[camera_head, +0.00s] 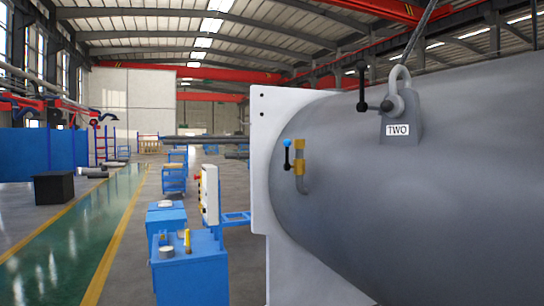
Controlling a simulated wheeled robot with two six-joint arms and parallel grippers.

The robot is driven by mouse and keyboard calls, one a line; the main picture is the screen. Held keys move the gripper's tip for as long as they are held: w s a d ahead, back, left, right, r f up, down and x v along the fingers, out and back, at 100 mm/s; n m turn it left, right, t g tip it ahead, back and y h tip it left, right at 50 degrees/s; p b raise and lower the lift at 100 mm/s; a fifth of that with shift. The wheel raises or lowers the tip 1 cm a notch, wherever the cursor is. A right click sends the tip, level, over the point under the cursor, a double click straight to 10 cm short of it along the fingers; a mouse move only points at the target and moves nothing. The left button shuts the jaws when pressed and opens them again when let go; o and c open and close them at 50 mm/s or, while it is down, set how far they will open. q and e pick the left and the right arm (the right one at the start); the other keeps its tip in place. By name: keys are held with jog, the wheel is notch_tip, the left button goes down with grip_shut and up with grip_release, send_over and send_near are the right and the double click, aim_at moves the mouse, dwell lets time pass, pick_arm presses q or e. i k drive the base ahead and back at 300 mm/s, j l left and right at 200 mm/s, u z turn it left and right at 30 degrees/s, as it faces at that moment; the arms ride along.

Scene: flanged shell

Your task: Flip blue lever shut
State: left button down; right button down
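A short grey bent pipe (302,183) runs from the valve into the shell. Neither of my grippers shows in the head view.
A white flange plate (262,120) edges the shell's left end. A black-handled lever (362,90) and a shackle on a block labelled TWO (398,130) sit on top. Blue carts (190,270) stand at lower left.

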aim_at(287, 143)
jog(key=i+j, duration=0.3)
jog(key=i, duration=0.25)
jog(key=i+j, duration=0.3)
jog(key=i, duration=0.2)
jog(key=i+j, duration=0.25)
jog(key=i, duration=0.3)
jog(key=z, duration=2.2)
jog(key=j, duration=0.1)
